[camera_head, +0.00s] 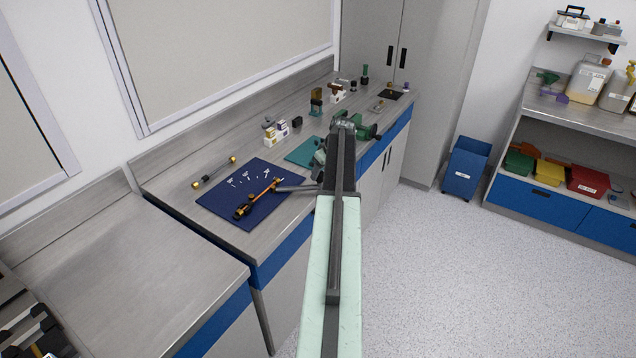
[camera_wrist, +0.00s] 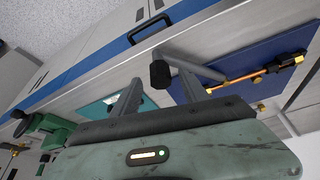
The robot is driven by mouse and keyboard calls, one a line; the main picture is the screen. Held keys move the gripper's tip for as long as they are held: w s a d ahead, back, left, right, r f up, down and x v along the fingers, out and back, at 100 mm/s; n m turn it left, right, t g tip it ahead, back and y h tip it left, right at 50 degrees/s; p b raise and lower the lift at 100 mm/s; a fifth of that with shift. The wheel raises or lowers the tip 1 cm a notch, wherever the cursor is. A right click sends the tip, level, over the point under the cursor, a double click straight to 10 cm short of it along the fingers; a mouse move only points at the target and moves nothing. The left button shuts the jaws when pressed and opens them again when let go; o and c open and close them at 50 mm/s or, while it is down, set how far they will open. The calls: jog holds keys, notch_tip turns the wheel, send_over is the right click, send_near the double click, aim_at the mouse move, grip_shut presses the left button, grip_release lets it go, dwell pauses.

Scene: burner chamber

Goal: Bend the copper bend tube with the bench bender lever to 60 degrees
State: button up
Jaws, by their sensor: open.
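The copper bend tube (camera_head: 262,194) lies over the dark blue mat (camera_head: 222,206) on the bench and looks nearly straight. It also shows in the wrist view (camera_wrist: 240,78). Black and brass parts of the bench bender (camera_head: 243,210) sit at its near left end. A grey lever rod (camera_head: 293,188) reaches from the tube's right end toward my gripper. In the wrist view the rod (camera_wrist: 205,70) runs to a dark knob (camera_wrist: 160,76) close to my right finger. My gripper (camera_wrist: 150,88) is open at the bench's front edge. I cannot tell whether a finger touches the lever.
A rod with brass ends (camera_head: 214,172) lies left of the mat. Small boxes (camera_head: 275,133) stand behind. A teal mat (camera_head: 303,152) and a green vise-like tool (camera_head: 365,130) lie farther right. A blue bin (camera_head: 466,168) stands on the floor. The floor before the bench is clear.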

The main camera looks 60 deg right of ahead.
jog(key=b+x, duration=0.1)
jog(key=x, duration=0.1)
jog(key=shift+w+f, duration=0.15)
jog(key=shift+f, duration=0.2)
jog(key=shift+r, duration=0.15)
grip_shut()
dwell(0.9)
